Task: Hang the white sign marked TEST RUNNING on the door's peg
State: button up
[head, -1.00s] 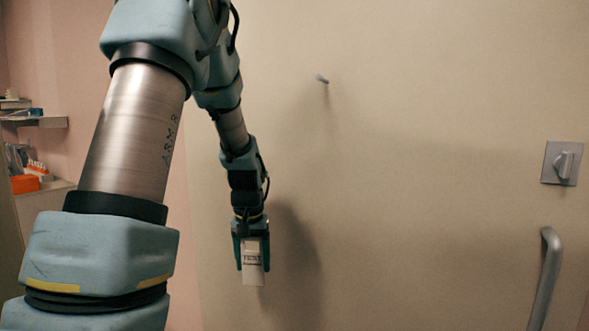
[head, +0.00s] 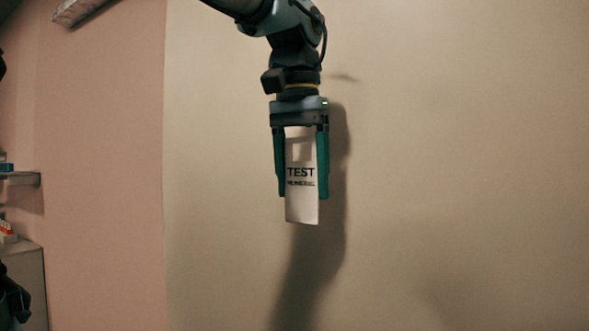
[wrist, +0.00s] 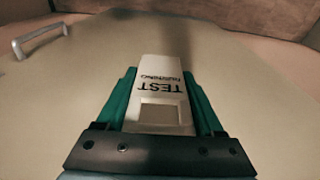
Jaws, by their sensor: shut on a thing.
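The white sign (head: 302,207) hangs upright in my gripper (head: 301,190), its TEST lettering facing the head camera, with a smaller line below it. Green fingers are shut on its two side edges. A square opening shows near the sign's top. In the wrist view the sign (wrist: 160,108) appears upside down between the fingers of my gripper (wrist: 158,92). The pale door (head: 450,150) is behind the sign, and my arm's shadow falls on it. The peg itself is not seen now; a small dark shadow is on the door just right of my wrist.
A pink wall (head: 100,170) stands left of the door, with a shelf (head: 20,179) and a cabinet (head: 25,270) at the far left. The door handle (wrist: 40,38) shows at the upper left of the wrist view. The door to the right of my gripper is clear.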

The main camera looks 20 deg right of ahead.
jog(key=shift+s+a+r, duration=0.1)
jog(key=shift+r, duration=0.35)
jog(key=w+d+f+p, duration=0.1)
jog(key=w+d+p, duration=0.1)
jog(key=w+d, duration=0.4)
jog(key=shift+w, duration=0.2)
dwell(0.7)
jog(key=shift+f, duration=0.3)
dwell(0.4)
jog(key=o, duration=1.3)
